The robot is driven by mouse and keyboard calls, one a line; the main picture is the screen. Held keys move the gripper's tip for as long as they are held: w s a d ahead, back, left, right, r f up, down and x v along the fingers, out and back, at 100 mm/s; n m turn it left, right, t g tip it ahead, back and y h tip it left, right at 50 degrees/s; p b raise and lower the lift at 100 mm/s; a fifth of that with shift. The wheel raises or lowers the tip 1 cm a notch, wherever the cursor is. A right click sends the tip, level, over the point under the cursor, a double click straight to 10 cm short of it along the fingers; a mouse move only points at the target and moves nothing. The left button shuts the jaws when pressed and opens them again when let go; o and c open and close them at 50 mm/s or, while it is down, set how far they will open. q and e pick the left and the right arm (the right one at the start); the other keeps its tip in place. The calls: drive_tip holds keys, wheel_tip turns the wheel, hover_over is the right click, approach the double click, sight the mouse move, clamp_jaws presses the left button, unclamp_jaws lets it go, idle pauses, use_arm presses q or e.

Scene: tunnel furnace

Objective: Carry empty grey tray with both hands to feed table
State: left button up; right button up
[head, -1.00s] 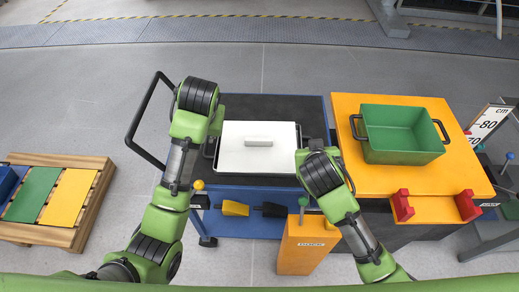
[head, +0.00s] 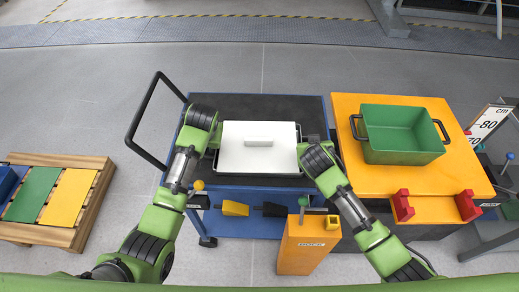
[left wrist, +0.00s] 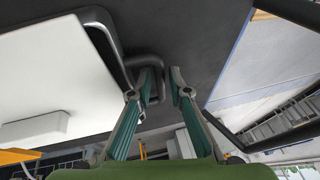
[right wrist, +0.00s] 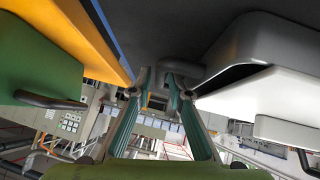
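A tray with a dark grey rim and handles (head: 300,133), covered by a white lid (head: 258,150) with a bar grip, sits on the dark cart top. Its inside is hidden. I see no open grey tray. My left gripper (left wrist: 162,71) is open at the tray's left handle (left wrist: 158,92), its fingertips on either side of part of the loop. My right gripper (right wrist: 159,74) is open at the tray's right side, its fingertips close to the dark handle (right wrist: 196,72); whether they straddle it is unclear. In the head view both grippers are hidden by my wrists.
The blue cart (head: 255,192) has a black push handle (head: 146,110) at left. An orange table (head: 400,182) holding a green bin (head: 403,150) and red brackets (head: 402,207) stands close at right. An orange box (head: 300,250) stands in front. A wooden pallet (head: 90,205) is far left.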

use_arm(q)
clamp_jaws()
use_arm(e)
clamp_jaws()
use_arm(q)
drive_tip(key=shift+w+r, duration=0.1)
drive_tip(key=shift+r, duration=0.1)
use_arm(e)
drive_tip(key=shift+w+r, duration=0.1)
drive_tip(key=shift+r, duration=0.1)
